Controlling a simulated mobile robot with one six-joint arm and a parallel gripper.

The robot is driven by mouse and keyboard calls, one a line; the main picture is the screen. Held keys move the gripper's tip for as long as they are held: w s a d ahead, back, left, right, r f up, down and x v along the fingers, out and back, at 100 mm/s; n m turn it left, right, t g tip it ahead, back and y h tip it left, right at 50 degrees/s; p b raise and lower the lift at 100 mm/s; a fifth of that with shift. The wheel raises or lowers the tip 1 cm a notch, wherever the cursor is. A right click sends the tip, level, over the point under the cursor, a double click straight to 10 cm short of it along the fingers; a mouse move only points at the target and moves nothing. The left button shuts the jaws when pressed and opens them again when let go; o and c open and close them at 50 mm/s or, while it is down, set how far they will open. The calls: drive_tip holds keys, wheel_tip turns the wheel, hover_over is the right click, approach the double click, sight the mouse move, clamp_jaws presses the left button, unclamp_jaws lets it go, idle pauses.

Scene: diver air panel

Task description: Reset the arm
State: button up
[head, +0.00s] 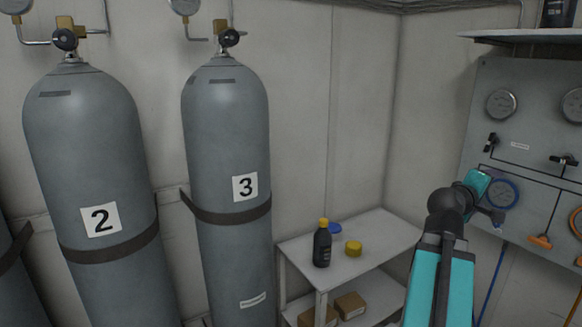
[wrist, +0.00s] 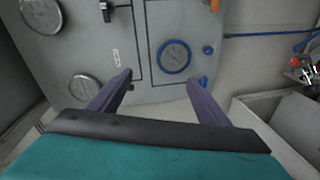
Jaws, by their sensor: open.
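My arm, teal and dark grey, reaches up at the right of the head view. My gripper (head: 490,210) is in front of the lower left part of the grey air panel (head: 540,110), partly hidden behind my own wrist. In the wrist view my gripper (wrist: 158,95) shows two purple-grey fingers spread wide apart. Nothing is between them. Beyond them is the panel with a blue-rimmed gauge (wrist: 174,57) and other gauges.
Grey cylinders marked 2 (head: 85,150) and 3 (head: 226,130) stand strapped along the left wall. A shelf (head: 520,34) juts above the panel.

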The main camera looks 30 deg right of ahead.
drive_tip(key=w+a+f+t+y, duration=0.1)
drive_tip(key=w+a+f+y, duration=0.15)
drive_tip(key=w+f, duration=0.4)
drive_tip(key=w+a+f+y, duration=0.1)
drive_tip(key=w+a+f, duration=0.25)
drive_tip(key=f, duration=0.65)
drive_tip(key=w+a+f+t+y, duration=0.1)
drive_tip(key=w+a+f+y, duration=0.2)
drive_tip(key=f, duration=0.5)
drive_tip(key=w+a+f+n+g+y, duration=0.1)
drive_tip(key=w+a+f+y, duration=0.15)
drive_tip(key=a+f, duration=0.75)
drive_tip(key=w+a+f+g+y, duration=0.1)
drive_tip(key=w+a+f, duration=0.3)
drive_tip(key=a+f, duration=0.65)
drive_tip(key=s+a+f+g+y, duration=0.2)
drive_tip(key=s+a+f, duration=0.2)
drive_tip(key=a+f, duration=0.6)
drive_tip(key=s+a+f+g+y, duration=0.15)
drive_tip(key=s+a+f, duration=0.25)
drive_tip(key=a+f, duration=0.65)
drive_tip(key=s+a+f+g+y, duration=0.1)
drive_tip(key=s+a+f+g, duration=0.1)
drive_tip(key=s+a+f, duration=0.4)
drive_tip(key=s+a+f+g+y, duration=0.1)
drive_tip(key=s+a+f, duration=0.5)
drive_tip(key=s, duration=0.6)
drive_tip(key=shift+s+a+g, duration=0.25)
drive_tip(key=shift+a+g, duration=0.45)
drive_tip(key=shift+g, duration=0.05)
